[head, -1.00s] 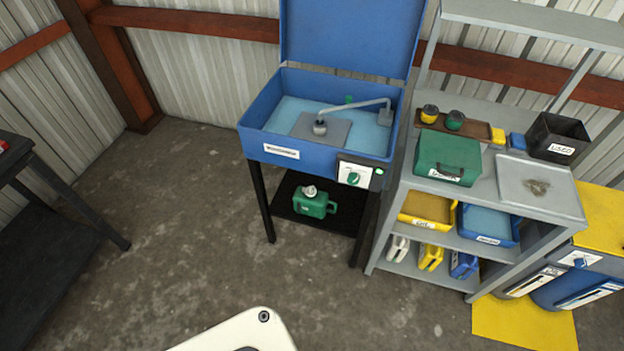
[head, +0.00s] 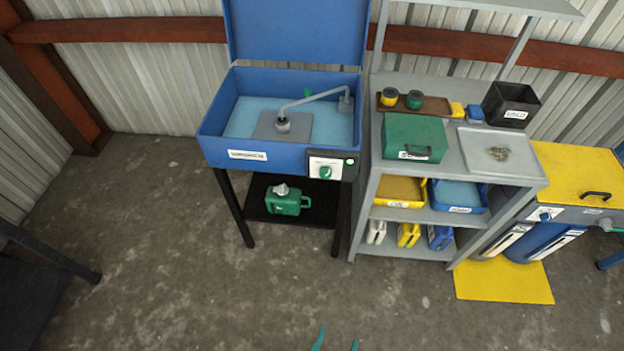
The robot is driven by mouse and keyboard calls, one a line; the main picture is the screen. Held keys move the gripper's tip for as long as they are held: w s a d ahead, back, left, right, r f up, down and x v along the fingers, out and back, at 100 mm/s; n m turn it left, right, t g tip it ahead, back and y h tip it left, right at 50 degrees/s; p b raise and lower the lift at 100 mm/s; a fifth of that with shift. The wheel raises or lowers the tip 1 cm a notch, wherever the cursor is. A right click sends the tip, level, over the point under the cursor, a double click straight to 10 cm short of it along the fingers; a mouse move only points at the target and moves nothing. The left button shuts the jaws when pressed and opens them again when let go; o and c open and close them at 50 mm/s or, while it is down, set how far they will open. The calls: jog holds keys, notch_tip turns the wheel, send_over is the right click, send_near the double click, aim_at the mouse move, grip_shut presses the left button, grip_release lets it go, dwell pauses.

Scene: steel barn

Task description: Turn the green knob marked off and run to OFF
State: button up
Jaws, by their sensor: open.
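The green knob (head: 325,172) sits on a white control panel (head: 314,163) at the front right corner of the blue parts washer (head: 205,147). The knob's pointer and the panel's lettering are too small to read. A small green light (head: 350,161) shows at the panel's right. My gripper (head: 336,343) shows only as two teal fingertips at the bottom edge, apart and with nothing seen between them. It is well below the knob in the picture and not touching it.
The washer's lid stands open, with a grey spout over the basin. A green jug (head: 287,201) is on its lower shelf. A grey shelf unit (head: 460,154) with bins and boxes stands close on the right. A dark table (head: 40,290) is at lower left. The floor in front is clear.

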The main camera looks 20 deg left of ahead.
jog(key=w+a+f+y, duration=0.1)
jog(key=w+a+f, duration=0.25)
jog(key=w, duration=0.45)
jog(key=n+t+y, duration=0.2)
jog(key=n+y, duration=0.1)
jog(key=y, duration=0.1)
send_near(325, 176)
jog(key=x, duration=0.8)
jog(key=shift+r, duration=0.1)
jog(key=shift+c, duration=0.5)
jog(key=c, duration=1)
